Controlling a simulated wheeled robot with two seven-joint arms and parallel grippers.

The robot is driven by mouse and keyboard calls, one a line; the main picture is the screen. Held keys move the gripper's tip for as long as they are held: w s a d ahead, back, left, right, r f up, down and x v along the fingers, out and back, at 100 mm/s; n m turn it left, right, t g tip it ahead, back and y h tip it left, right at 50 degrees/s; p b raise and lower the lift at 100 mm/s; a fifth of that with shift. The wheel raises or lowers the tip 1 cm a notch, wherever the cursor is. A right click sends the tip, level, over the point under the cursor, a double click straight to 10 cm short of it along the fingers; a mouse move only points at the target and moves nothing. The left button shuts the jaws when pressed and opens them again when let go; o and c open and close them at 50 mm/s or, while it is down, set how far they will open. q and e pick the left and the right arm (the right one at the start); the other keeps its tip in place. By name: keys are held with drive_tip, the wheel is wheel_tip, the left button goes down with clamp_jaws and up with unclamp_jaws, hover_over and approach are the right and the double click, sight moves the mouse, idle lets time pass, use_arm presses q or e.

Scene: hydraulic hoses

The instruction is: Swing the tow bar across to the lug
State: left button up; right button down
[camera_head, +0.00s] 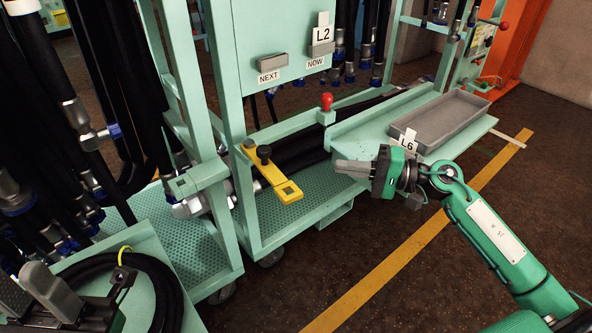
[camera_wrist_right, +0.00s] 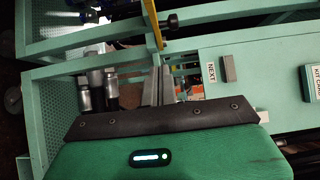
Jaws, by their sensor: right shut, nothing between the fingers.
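The tow bar is a yellow flat bar (camera_head: 270,174) with a black knob and a holed free end, mounted at the front of the middle green cart. It sticks out over the cart's mesh deck. In the right wrist view the yellow bar (camera_wrist_right: 152,22) shows edge-on at the top, beyond my fingertips. My right gripper (camera_head: 342,168) is shut and empty, to the right of the bar and apart from it. Its fingers also show in the right wrist view (camera_wrist_right: 158,84). My left gripper (camera_head: 30,285) is at the lower left, its fingers apart. I cannot make out the lug for certain.
A left cart (camera_head: 205,262) carrying hoses stands close beside the middle cart. A coiled black hose (camera_head: 160,285) lies near my left gripper. Floor with a yellow line (camera_head: 400,255) is clear in front.

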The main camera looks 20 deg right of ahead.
sight(276, 167)
drive_tip(key=shift+w+a, duration=0.5)
drive_tip(key=shift+a, duration=1.3)
drive_tip(key=shift+w+a, duration=0.5)
drive_tip(key=shift+a, duration=1.25)
drive_tip(key=shift+w+a, duration=0.5)
drive_tip(key=shift+a, duration=1.3)
drive_tip(key=shift+a+p, duration=0.1)
drive_tip(key=shift+p, duration=0.4)
